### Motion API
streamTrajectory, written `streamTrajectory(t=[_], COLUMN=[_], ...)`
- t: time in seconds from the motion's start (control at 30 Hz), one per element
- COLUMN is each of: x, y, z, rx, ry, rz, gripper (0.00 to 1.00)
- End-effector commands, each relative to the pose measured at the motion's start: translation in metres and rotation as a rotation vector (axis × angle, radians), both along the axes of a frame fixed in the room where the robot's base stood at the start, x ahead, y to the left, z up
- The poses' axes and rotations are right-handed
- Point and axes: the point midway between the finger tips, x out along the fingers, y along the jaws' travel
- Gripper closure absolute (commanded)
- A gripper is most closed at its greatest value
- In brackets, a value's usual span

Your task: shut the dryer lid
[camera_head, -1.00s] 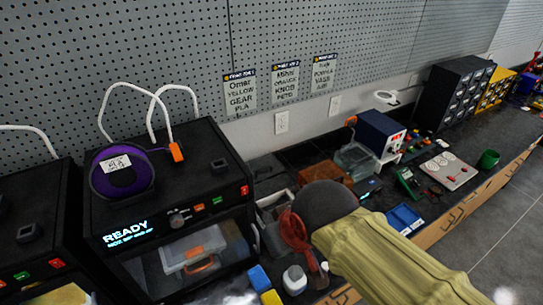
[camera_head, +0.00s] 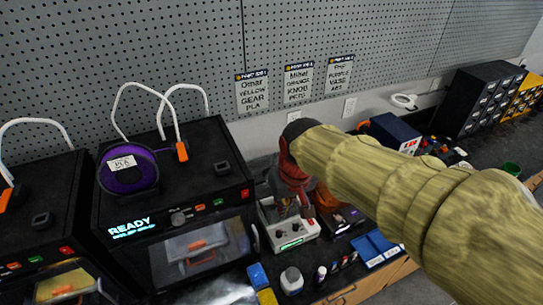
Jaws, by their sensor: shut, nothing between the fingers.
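The likely dryer is a small pale box (camera_head: 292,238) with dark knobs and a lit green display. It stands on the bench right of the middle printer. My gripper (camera_head: 303,204), dark red, points down over this box and covers much of its top. Its fingers are shut and hold nothing. My arm comes in from the lower right. I cannot make out the lid or its angle behind my gripper, nor whether the fingers touch the box.
The middle black printer (camera_head: 130,207) carries a purple spool (camera_head: 128,172) and reads READY. Another printer (camera_head: 40,215) stands at left. A pegboard wall rises behind.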

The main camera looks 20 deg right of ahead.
Motion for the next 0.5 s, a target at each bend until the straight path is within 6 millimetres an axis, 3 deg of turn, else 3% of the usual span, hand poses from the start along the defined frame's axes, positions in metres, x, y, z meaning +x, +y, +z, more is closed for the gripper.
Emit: streamTrajectory(t=[0.23,0.5], x=[0.068,0.149], y=[-0.021,-0.048], z=[-0.01,-0.037], rx=[0.015,0.031], ry=[0.069,0.1], rz=[-0.024,-0.034], gripper=[1.0,1.0])
